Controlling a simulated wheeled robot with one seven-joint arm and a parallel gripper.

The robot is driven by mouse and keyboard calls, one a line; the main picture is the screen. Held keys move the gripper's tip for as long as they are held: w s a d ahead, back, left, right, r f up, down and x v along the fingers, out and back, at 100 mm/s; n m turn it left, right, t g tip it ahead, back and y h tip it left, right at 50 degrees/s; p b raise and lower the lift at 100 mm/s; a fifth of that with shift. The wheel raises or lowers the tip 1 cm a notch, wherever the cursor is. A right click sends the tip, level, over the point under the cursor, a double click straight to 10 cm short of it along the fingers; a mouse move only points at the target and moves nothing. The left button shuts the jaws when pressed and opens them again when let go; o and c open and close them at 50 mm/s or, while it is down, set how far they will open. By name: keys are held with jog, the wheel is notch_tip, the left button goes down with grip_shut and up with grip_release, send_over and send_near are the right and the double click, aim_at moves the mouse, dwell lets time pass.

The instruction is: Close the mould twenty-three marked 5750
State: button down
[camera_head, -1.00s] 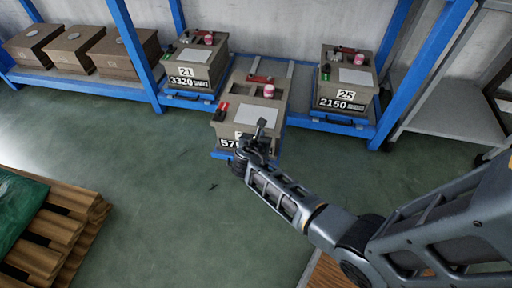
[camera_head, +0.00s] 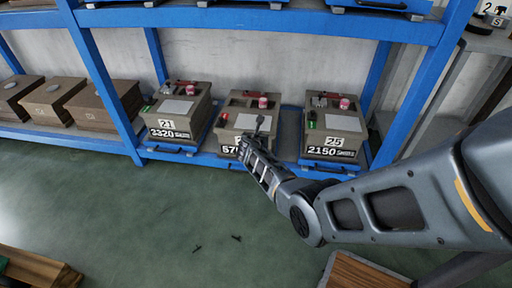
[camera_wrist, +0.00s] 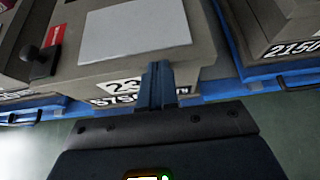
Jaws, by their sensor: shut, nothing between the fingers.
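The mould twenty-three (camera_head: 238,118) is a grey-brown box with a white plate on top, marked 5750. It stands on the blue rack's lower shelf between moulds 21 and 25, its front roughly in line with theirs. It fills the upper middle of the wrist view (camera_wrist: 195,45), where the 23 label shows and 5750 is partly covered by my fingers. My gripper (camera_head: 260,122) is shut and empty, its fingers at the mould's front face. The fingers also show in the wrist view (camera_wrist: 157,78). I cannot tell whether they touch the mould.
Mould 21 (camera_head: 178,112) stands left and mould 25 (camera_head: 333,124) right, each on a blue tray. Brown boxes (camera_head: 100,107) sit on the shelf further left. A blue upper shelf (camera_head: 250,20) spans above. The green floor (camera_head: 130,215) in front is mostly clear.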

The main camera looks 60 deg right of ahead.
jog(key=d, duration=0.1)
jog(key=w+d+b, duration=0.1)
jog(key=d, duration=0.1)
jog(key=w+d, duration=0.1)
jog(key=d, duration=0.1)
jog(key=shift+d+b, duration=0.2)
jog(key=shift+b, duration=0.15)
jog(key=shift+d+r, duration=0.15)
jog(key=shift+d, duration=0.05)
jog(key=shift+w+r, duration=0.1)
jog(key=s+a+p, duration=0.2)
jog(key=a, duration=0.2)
jog(key=p, duration=0.6)
send_near(261, 127)
jog(key=a, duration=0.1)
jog(key=s+a, duration=0.1)
jog(key=a, duration=0.3)
jog(key=shift+s+r, duration=0.25)
jog(key=shift+r, duration=0.05)
